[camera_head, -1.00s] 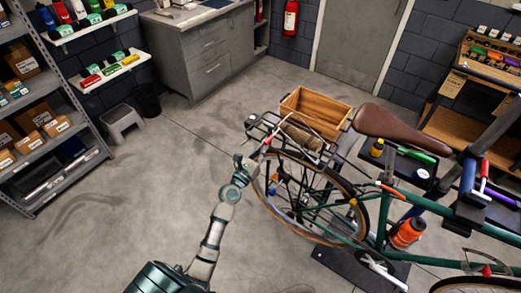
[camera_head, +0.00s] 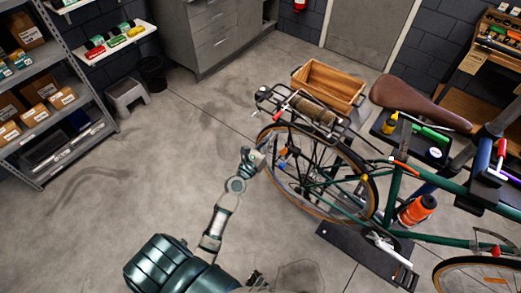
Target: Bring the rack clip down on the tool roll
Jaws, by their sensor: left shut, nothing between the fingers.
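The tan tool roll (camera_head: 312,112) lies across the bicycle's rear rack, in front of the wooden crate. The rack clip appears to be the dark metal frame (camera_head: 266,94) at the left end of the rack, raised off the roll. A red-tipped part (camera_head: 280,113) shows beside the roll's left end. How the clip joins the rack is too small to tell. My left gripper (camera_head: 260,160) is shut and empty. In the picture it is below and left of the rack, beside the rear wheel's left edge, apart from clip and roll. My right gripper does not show.
The wooden crate (camera_head: 328,86) and brown saddle (camera_head: 412,101) stand behind and right of the roll. The rear wheel (camera_head: 318,174) is close to my left gripper. A tool tray (camera_head: 408,146) is to the right.

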